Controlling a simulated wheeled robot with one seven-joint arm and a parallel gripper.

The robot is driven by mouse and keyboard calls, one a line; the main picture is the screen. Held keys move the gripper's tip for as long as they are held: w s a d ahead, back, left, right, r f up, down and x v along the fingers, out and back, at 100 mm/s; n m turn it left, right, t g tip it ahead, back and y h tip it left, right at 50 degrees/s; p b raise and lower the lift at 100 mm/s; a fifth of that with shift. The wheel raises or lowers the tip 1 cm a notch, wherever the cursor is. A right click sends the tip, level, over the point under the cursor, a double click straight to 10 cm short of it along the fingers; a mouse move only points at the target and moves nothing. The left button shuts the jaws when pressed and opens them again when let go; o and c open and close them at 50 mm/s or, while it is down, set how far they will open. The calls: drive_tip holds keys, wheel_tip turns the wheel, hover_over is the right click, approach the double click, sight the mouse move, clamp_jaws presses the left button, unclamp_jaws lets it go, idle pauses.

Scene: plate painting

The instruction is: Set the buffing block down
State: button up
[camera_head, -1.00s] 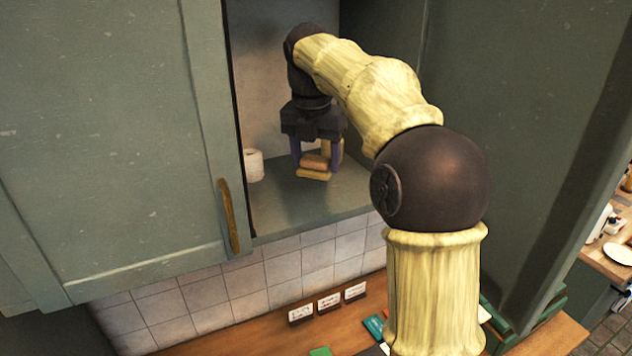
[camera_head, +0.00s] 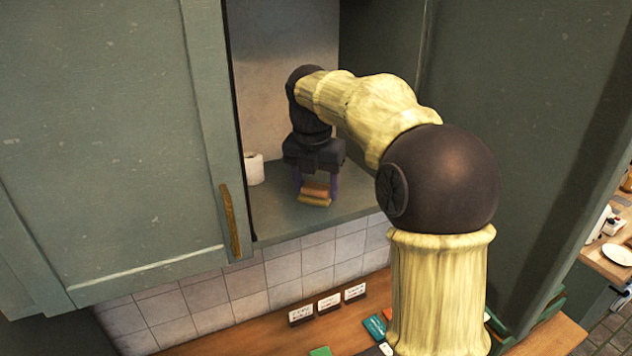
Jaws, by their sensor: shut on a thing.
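The buffing block (camera_head: 315,194) has a brown upper part and a pale yellow lower part. It is between the fingers of my gripper (camera_head: 316,186), which is shut on it and points down inside the open cupboard. The block is low over the grey-green cupboard shelf (camera_head: 270,215), close to its front edge. I cannot tell whether its underside touches the shelf. The gripper body hides what lies directly behind it.
A white cylindrical cup or roll (camera_head: 254,169) stands on the shelf to the left of my gripper. The cupboard door (camera_head: 110,140) with its wooden handle is at the left. Below, a wooden counter (camera_head: 250,340) holds several small cards. Shelf space shows beside the block.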

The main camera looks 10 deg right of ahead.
sight(313, 199)
drive_tip(key=o, duration=0.9)
drive_tip(key=shift+a+r, duration=0.15)
drive_tip(key=shift+r, duration=0.35)
drive_tip(key=r, duration=0.3)
drive_tip(key=s+r, duration=0.1)
drive_tip(key=r, duration=0.7)
drive_tip(key=shift+s+a+b, duration=0.25)
drive_tip(key=shift+a+b, duration=0.1)
drive_tip(key=shift+a, duration=0.05)
drive_tip(key=shift+w, duration=0.1)
drive_tip(key=shift+s, duration=0.2)
